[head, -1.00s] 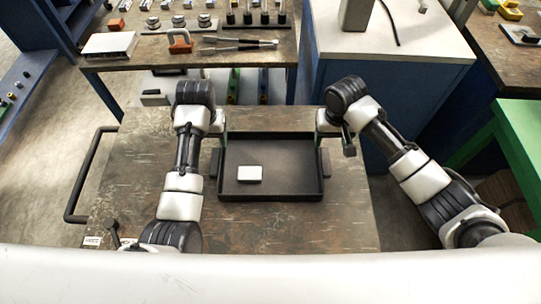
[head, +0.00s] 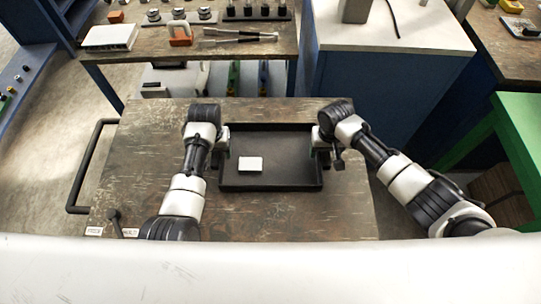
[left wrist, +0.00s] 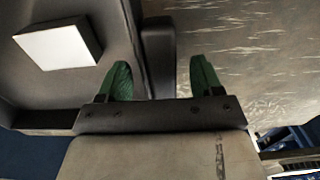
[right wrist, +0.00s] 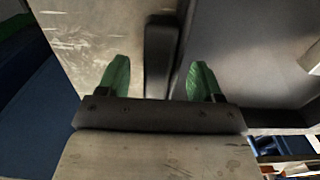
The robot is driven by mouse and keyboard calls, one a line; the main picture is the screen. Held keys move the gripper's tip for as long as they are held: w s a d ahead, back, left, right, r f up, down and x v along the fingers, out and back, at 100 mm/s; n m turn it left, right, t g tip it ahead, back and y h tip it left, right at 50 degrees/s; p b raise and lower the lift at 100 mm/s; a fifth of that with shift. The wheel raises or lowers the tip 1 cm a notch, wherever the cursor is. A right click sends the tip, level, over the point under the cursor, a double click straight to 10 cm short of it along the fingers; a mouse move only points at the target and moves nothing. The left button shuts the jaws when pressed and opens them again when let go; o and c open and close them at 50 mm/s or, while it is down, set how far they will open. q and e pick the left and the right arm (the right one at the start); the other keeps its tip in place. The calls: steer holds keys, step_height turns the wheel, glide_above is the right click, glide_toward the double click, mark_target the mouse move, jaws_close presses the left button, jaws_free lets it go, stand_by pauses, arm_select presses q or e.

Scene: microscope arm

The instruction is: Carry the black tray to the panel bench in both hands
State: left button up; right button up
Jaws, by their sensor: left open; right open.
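The black tray (head: 270,184) lies flat on the worn brown table, with a small white block (head: 250,163) inside it, left of centre. My left gripper (left wrist: 160,78) is open at the tray's left side; its green fingers stand either side of the left handle (left wrist: 158,50). My right gripper (right wrist: 160,78) is open at the right side, its green fingers either side of the right handle (right wrist: 160,50). Neither gripper is closed on its handle. In the head view, the arms largely hide both handles. I cannot tell which bench is the panel bench.
The worn table (head: 140,170) has a black push rail (head: 85,170) on its left. Behind stands a bench (head: 250,48) with tools and a white box (head: 110,37). A white-topped blue cabinet (head: 430,38) is behind right, and a green bench (head: 520,120) stands at right.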

arm_select(q)
steer(key=shift+f, duration=0.3)
arm_select(e)
steer(key=shift+f, duration=0.3)
arm_select(q)
steer(key=shift+c, duration=0.3)
arm_select(e)
steer(key=shift+c, duration=0.3)
arm_select(q)
jaws_close()
arm_select(e)
jaws_close()
arm_select(q)
steer(key=shift+r, duration=0.1)
arm_select(e)
steer(key=shift+r, duration=0.1)
